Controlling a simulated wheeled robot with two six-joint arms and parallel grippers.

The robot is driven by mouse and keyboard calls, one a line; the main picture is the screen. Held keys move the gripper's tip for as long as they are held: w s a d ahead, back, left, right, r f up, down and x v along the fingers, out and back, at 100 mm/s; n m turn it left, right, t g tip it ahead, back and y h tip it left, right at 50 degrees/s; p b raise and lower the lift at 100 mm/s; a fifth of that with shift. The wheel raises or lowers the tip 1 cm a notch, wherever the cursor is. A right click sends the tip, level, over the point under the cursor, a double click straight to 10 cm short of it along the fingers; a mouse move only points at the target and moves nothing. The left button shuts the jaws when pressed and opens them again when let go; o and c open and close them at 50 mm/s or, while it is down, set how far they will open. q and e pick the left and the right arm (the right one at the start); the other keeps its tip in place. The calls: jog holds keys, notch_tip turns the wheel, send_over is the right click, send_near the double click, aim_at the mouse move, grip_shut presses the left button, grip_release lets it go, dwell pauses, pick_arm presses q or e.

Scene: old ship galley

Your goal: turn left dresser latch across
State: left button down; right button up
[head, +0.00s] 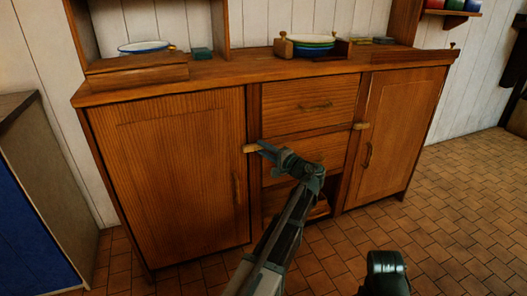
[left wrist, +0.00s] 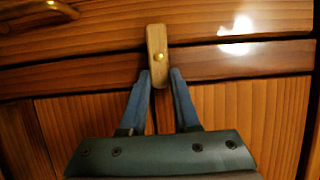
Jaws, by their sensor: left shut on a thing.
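The left dresser latch (head: 250,148) is a small pale wooden bar on the post beside the left door (head: 175,175). It lies roughly level, across the line between door and post. In the left wrist view the latch (left wrist: 156,42) shows a brass pin, and its near end sits between my fingertips. My left gripper (head: 264,149) is shut on that end, and its blue-grey fingers (left wrist: 160,76) flank it. The fingers hide part of the latch in the head view.
A second latch (head: 360,126) is by the right door (head: 398,135). Drawers (head: 310,92) fill the middle, with a dark opening below. Plates (head: 310,41) and a bowl (head: 143,46) stand on top. A blue-fronted cabinet (head: 35,215) is at left. The tiled floor (head: 460,200) is clear at right.

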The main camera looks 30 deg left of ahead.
dwell(0.3)
pick_arm(q)
jog(key=c, duration=0.6)
grip_release()
jog(key=shift+c, duration=0.2)
jog(key=v, duration=1.4)
